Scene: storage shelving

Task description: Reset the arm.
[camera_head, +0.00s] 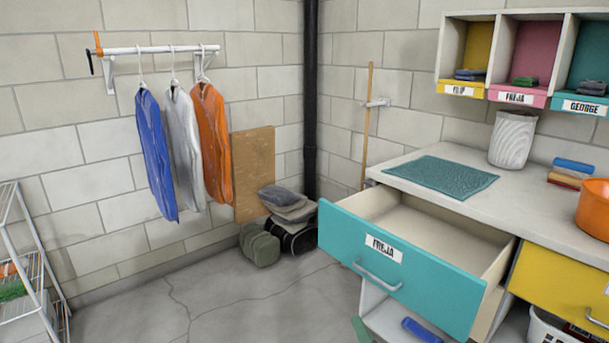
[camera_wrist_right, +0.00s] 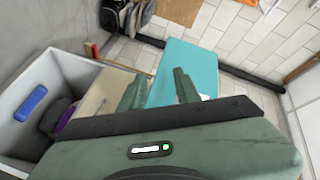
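The teal drawer (camera_head: 410,270), labelled FREJA, is pulled well out from under the counter and looks empty inside. Its teal front also shows beyond the fingers in the right wrist view (camera_wrist_right: 190,65). My right gripper shows its two green fingers (camera_wrist_right: 158,88) spread apart, with nothing visibly held between them. In the head view only a small green part, which looks like my right gripper (camera_head: 360,329), shows below the drawer front at the bottom edge. Whether it touches the drawer cannot be told. My left gripper is in neither view.
A counter (camera_head: 520,190) with a teal mat (camera_head: 440,177) and a grey basket (camera_head: 512,140) stands on the right. A yellow drawer (camera_head: 560,285) is beside the teal one. A white wire rack (camera_head: 40,285) stands left. The middle floor (camera_head: 250,310) is clear.

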